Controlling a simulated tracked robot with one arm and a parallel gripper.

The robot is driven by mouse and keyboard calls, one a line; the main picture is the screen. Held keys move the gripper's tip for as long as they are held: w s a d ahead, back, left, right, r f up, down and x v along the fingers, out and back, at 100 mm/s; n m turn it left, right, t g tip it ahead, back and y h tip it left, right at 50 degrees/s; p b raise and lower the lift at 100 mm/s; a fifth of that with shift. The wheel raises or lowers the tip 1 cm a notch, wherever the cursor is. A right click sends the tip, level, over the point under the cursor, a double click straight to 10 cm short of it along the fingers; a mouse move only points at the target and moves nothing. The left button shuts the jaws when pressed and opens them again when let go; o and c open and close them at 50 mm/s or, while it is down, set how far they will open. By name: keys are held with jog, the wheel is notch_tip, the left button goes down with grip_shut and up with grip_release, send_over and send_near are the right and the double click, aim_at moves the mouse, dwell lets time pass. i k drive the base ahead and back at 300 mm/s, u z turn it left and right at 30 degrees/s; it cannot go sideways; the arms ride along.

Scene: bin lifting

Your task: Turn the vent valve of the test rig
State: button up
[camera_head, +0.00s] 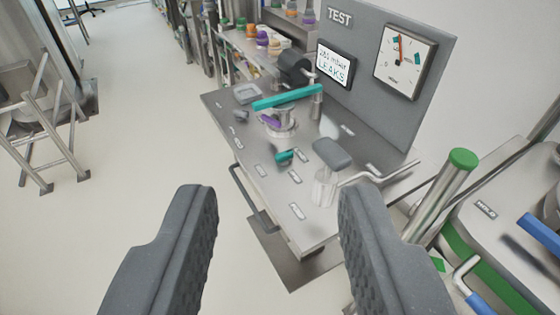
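The test rig's steel top (225,125) stands ahead, with a grey back panel (425,110) marked TEST. A small teal valve handle (285,156) sits low on the top, near the middle. A long teal bar (287,97) lies across the rig above a round fitting with a purple handle (270,121). The small labels are too blurred to read, so I cannot tell which handle is the vent valve. My gripper (280,190) is open and empty. Its two dark fingers are in the foreground, apart from the rig, with the small teal handle showing between them.
A small display (335,66) reads LEAKS beside a round gauge (404,60). A bent metal pipe (380,175) juts out at the rig's right. A green-capped post (445,185) and another unit crowd the right. Open floor (130,150) lies left, with a step frame beyond.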

aim_at(282, 159)
jog(key=z, duration=0.3)
jog(key=k, duration=0.2)
jog(key=u, duration=0.7)
jog(key=i, duration=1.35)
jog(key=z, duration=0.65)
